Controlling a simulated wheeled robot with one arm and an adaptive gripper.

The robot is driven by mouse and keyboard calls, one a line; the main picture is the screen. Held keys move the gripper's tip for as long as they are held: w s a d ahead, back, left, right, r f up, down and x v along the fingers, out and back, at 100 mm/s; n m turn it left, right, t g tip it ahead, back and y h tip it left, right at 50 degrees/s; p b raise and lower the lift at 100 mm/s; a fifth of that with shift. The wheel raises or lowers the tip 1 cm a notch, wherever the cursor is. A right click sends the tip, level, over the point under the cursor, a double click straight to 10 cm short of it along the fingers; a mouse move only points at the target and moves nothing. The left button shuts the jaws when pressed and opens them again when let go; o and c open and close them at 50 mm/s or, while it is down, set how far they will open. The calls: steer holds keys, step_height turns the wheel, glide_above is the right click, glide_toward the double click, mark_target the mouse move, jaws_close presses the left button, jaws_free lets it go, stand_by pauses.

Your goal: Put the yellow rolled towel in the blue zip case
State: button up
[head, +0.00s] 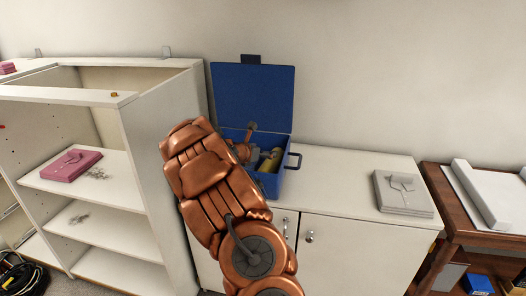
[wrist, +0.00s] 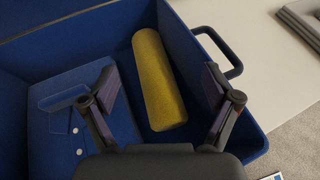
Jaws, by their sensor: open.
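The blue zip case (head: 250,90) stands on the white cabinet with its lid up against the wall. It also shows in the wrist view (wrist: 260,141). The yellow rolled towel (wrist: 159,80) lies inside the case on its right side, and part of it shows in the head view (head: 268,161). My gripper (wrist: 163,97) is open above the case, one finger on each side of the towel, with gaps between fingers and towel. My arm hides part of the case in the head view.
A folded blue garment (wrist: 68,118) with white buttons lies in the case's left part. A grey folded item (head: 403,193) lies on the cabinet top (head: 345,170) to the right, with clear room between. A white shelf unit (head: 160,125) holding a pink item (head: 71,165) stands to the left.

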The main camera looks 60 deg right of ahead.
steer(key=shift+r, duration=0.15)
steer(key=shift+a+r, duration=0.1)
steer(key=shift+a, duration=0.05)
steer(key=v, duration=1.1)
steer(key=shift+a+b, duration=0.4)
steer(key=shift+b, duration=0.05)
steer(key=shift+r, duration=0.15)
